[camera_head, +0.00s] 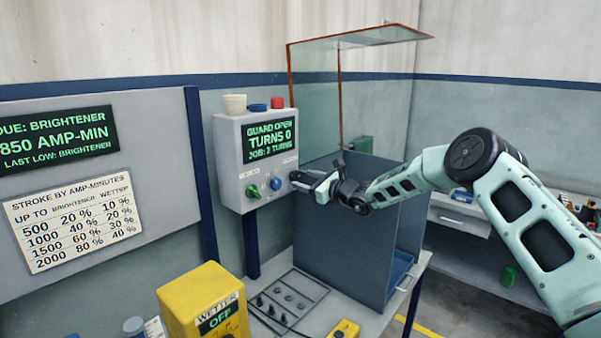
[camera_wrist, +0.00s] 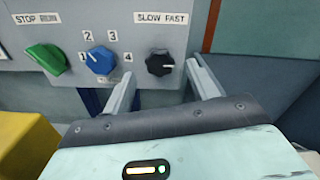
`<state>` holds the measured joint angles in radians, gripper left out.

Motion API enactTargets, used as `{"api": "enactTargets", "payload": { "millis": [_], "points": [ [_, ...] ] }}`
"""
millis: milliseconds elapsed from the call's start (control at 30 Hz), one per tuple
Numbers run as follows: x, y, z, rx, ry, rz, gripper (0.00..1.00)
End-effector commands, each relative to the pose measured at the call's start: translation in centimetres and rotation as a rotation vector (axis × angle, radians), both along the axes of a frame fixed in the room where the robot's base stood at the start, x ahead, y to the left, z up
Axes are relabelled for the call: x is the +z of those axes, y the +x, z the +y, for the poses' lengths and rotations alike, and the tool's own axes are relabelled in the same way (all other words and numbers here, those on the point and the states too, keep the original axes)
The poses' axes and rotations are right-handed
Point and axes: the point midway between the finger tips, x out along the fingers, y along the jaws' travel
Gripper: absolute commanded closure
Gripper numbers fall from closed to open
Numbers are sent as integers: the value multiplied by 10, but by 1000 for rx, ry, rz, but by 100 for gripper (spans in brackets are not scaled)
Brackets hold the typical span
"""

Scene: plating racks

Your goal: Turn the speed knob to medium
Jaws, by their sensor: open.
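The speed knob (camera_wrist: 160,63) is black and sits on the grey control panel under the label SLOW FAST (camera_wrist: 162,18). A small pale mark seems to show on its right side, but its exact setting is hard to read. My gripper (camera_wrist: 161,72) is open in the wrist view, with one finger to the left and one to the right of the black knob. I cannot tell whether either finger touches it. In the head view my gripper (camera_head: 308,182) reaches the right edge of the control box (camera_head: 228,155), and the knob is mostly hidden there.
A blue knob (camera_wrist: 100,60) marked with numbers and a green STOP knob (camera_wrist: 46,59) sit left of the black one. A glass guard (camera_head: 370,38) stands raised over the dark tank (camera_head: 330,245). A yellow WETTER box (camera_head: 180,300) stands in front.

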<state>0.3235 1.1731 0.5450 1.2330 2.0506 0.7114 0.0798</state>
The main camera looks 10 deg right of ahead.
Motion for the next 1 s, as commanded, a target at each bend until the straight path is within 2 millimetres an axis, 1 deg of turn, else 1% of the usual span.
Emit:
{"api": "enactTargets", "payload": {
  "millis": [100, 233, 400, 633, 667, 700, 767, 800, 1000],
  "points": [
    [2, 12, 9, 1, 1, -1, 42],
    [1, 19, 15, 1, 1, 1, 42],
    [0, 23, 17, 1, -1, 0, 42],
    [0, 23, 17, 1, 0, 0, 42],
    [0, 23, 17, 1, 0, 0, 47],
    [0, 23, 17, 1, 0, 0, 58],
    [0, 23, 17, 1, 0, -1, 75],
    [0, 23, 17, 1, 0, -1, 86],
    [0, 23, 17, 1, -2, -2, 86]
  ]
}}
